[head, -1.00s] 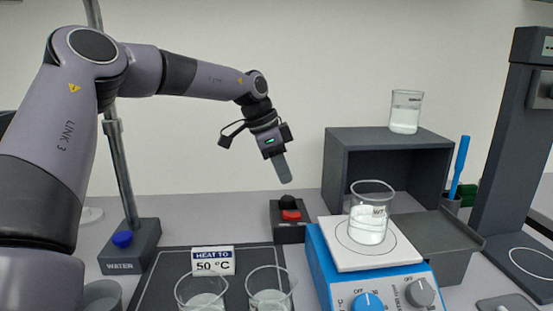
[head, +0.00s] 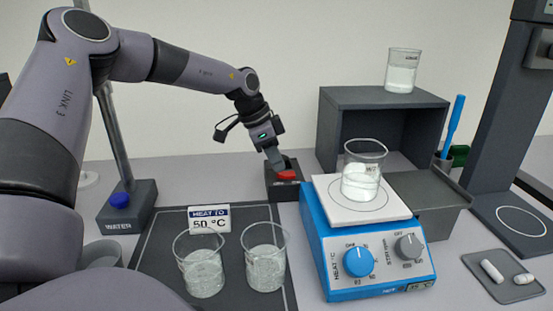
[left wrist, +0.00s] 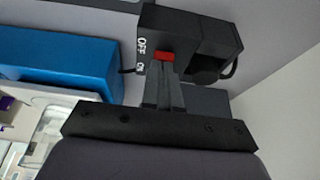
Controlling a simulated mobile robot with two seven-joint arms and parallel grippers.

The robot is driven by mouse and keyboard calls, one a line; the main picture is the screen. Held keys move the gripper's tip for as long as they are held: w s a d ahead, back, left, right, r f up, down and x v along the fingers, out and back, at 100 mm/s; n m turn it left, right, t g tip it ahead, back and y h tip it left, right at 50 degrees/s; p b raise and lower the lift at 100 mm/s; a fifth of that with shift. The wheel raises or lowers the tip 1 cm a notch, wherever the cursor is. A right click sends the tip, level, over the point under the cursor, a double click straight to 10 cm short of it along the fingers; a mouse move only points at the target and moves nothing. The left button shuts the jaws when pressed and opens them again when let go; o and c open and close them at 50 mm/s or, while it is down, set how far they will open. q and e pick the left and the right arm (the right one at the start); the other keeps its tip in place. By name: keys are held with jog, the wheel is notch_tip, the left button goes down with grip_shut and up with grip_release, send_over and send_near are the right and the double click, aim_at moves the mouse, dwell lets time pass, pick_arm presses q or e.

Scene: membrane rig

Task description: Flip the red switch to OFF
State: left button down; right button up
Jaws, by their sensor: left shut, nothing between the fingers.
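The red switch (head: 287,175) is a rocker on a dark box (head: 285,193) standing behind the black mat. In the left wrist view the red switch (left wrist: 164,56) lies just past the fingertips, with the white letters OFF and ON beside it on the box (left wrist: 180,28). My left gripper (head: 277,166) is shut and empty, pointing down at the box. Its tips (left wrist: 163,77) are right at the switch; I cannot tell whether they touch it. The fingers partly cover the switch in both views. My right gripper is not in view.
A blue hotplate (head: 335,262) with a beaker (head: 362,178) stands right of the box. Two beakers (head: 203,272) are on the mat (head: 160,250) in front. A dark shelf (head: 340,120) is behind right, and a stand base (head: 128,215) at left.

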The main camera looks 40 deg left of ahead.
pick_arm(q)
jog(key=shift+s+a+f+t+h+b, duration=0.15)
jog(key=shift+s+f+t+h+b, duration=0.1)
jog(key=shift+f+b, duration=0.25)
jog(key=shift+s+a+f+t+h+b, duration=0.15)
jog(key=shift+f+t+b, duration=0.15)
jog(key=shift+b, duration=0.25)
jog(key=shift+r, duration=0.2)
jog(key=shift+w+d+r, duration=0.4)
jog(key=shift+w+d, duration=0.1)
jog(key=shift+w, duration=0.1)
